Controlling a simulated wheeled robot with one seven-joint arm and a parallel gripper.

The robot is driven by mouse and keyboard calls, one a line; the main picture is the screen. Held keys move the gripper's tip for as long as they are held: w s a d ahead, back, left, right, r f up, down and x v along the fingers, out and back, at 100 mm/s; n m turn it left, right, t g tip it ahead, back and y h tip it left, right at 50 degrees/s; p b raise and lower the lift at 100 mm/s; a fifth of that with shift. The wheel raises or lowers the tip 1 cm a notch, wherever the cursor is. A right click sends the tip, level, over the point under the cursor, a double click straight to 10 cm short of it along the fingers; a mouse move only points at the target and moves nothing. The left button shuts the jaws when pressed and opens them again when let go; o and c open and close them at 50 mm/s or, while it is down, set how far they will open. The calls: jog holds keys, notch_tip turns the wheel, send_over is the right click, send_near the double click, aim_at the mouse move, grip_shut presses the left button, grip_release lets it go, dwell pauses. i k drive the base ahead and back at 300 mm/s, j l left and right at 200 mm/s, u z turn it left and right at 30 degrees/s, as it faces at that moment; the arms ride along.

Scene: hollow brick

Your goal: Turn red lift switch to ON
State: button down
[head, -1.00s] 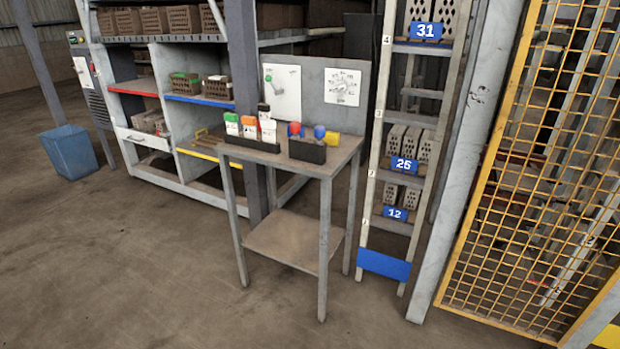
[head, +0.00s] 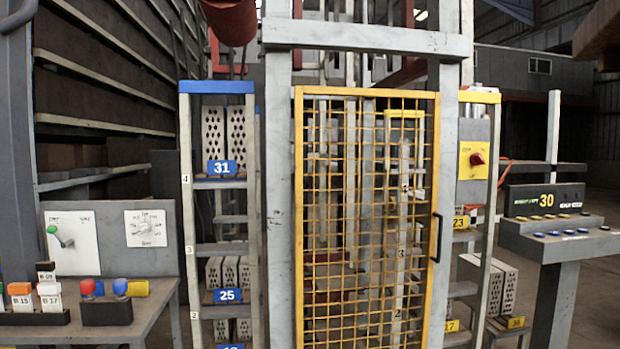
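A red rotary switch (head: 477,159) sits on a yellow plate (head: 465,174) on a grey box, to the right of the yellow mesh gate. It is small in the head view, and I cannot read its ON/OFF setting. It may be the lift switch, but no label is legible. My gripper does not show in the head view.
A closed yellow mesh gate (head: 367,300) with a dark handle stands in the middle. A blue-topped rack (head: 218,88) holds bricks at its left. A grey table (head: 80,330) is at lower left. A console (head: 560,245) with buttons and a "30" display is at right.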

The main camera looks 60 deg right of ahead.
aim_at(475, 159)
jog(key=z, duration=2.15)
